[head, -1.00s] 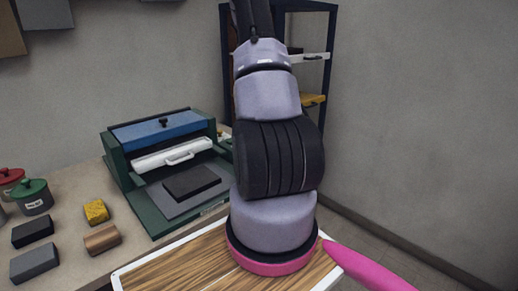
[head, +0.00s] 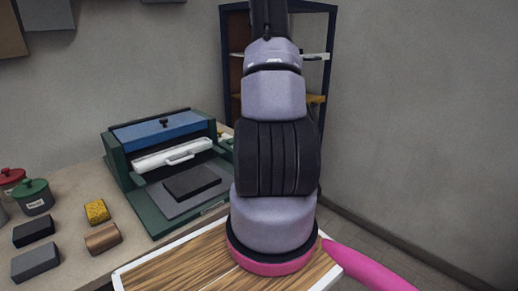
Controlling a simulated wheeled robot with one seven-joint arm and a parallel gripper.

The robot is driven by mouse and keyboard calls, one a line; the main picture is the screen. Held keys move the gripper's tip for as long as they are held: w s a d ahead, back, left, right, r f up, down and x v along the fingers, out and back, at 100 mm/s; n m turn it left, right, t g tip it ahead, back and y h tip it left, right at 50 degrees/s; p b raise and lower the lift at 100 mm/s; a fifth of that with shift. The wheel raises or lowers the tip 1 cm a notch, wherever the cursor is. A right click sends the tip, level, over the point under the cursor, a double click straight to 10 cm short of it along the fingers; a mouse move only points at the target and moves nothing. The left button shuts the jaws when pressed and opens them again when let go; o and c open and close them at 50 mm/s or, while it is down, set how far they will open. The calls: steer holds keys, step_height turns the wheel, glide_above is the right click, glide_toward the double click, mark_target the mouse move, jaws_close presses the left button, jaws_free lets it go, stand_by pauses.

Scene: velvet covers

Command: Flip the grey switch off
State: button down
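I cannot make out a grey switch in the head view. A green machine (head: 133,160) with a blue top (head: 150,133) and a white handled bar (head: 180,157) stands on the bench to the left of my arm. A small black part (head: 164,122) sits on the blue top; I cannot tell what it is. My arm rises through the middle of the view and hides part of what is behind it. My gripper is not in view.
A dark-framed shelf unit (head: 329,100) stands in the corner behind my arm. On the bench (head: 75,187) are a green-lidded jar (head: 36,200), a red-lidded jar (head: 11,178), a yellow block (head: 97,211), a brown block (head: 103,239) and dark blocks (head: 35,262). The wall area at right is bare.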

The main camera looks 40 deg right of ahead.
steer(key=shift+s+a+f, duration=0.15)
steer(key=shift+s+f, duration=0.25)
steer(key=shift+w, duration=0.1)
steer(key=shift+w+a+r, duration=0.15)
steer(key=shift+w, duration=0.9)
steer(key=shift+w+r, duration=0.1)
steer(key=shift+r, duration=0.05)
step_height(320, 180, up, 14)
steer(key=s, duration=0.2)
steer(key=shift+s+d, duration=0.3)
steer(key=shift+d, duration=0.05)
